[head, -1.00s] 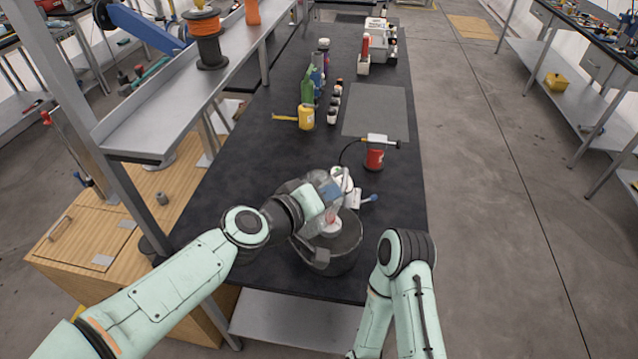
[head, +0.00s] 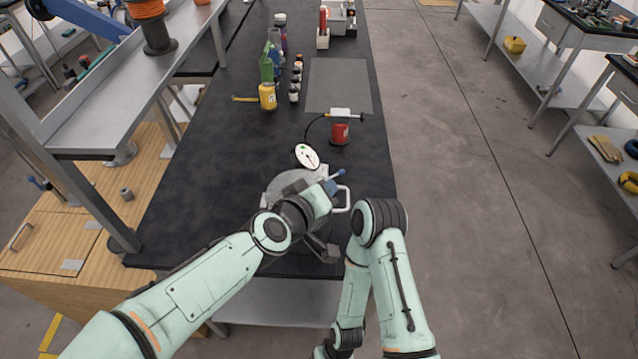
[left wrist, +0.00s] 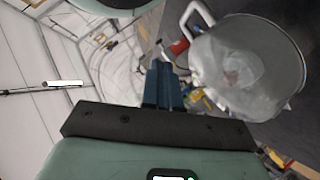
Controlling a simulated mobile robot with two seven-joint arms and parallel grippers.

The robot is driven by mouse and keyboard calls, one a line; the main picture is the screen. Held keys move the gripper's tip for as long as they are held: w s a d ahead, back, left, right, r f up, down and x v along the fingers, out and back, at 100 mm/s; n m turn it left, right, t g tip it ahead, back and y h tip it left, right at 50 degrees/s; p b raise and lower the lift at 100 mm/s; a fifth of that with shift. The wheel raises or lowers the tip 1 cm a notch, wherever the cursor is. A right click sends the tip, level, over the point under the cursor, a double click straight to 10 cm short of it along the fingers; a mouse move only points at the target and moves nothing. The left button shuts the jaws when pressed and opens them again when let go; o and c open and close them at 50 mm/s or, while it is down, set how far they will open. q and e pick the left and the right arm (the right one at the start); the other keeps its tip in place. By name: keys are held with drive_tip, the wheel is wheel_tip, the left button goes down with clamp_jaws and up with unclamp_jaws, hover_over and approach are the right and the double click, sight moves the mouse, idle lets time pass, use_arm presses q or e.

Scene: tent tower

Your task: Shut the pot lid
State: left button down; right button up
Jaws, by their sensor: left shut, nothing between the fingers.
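The grey round pot (head: 284,184) stands near the front of the dark bench, largely covered by my left arm. A white loop handle (head: 343,198) shows at its right side. In the left wrist view a round grey rim with a shiny, hollow-looking face (left wrist: 250,62) and a white handle (left wrist: 195,18) fills the upper right. I cannot tell whether the lid is seated. My left gripper (head: 330,187) is shut and empty, over the right part of the pot. Its blue fingers (left wrist: 163,84) also show in the left wrist view, beside the rim. My right gripper is out of view.
A white round dial (head: 307,156) sits just behind the pot. A red canister (head: 340,133) with a hose, a yellow can (head: 267,96) and several bottles stand farther back. A grey mat (head: 338,85) lies flat. The left middle of the bench is clear.

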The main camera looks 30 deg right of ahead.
sight(344, 212)
use_arm(q)
drive_tip(key=shift+s+d+f+b, duration=0.4)
drive_tip(key=shift+d+f, duration=0.15)
drive_tip(key=shift+f, duration=0.65)
drive_tip(key=shift+s+d+f+b, duration=0.4)
drive_tip(key=shift+d+f, duration=0.15)
drive_tip(key=shift+f, duration=0.6)
drive_tip(key=shift+s+d+f+b, duration=0.35)
drive_tip(key=shift+d+f, duration=0.2)
drive_tip(key=shift+f, duration=0.65)
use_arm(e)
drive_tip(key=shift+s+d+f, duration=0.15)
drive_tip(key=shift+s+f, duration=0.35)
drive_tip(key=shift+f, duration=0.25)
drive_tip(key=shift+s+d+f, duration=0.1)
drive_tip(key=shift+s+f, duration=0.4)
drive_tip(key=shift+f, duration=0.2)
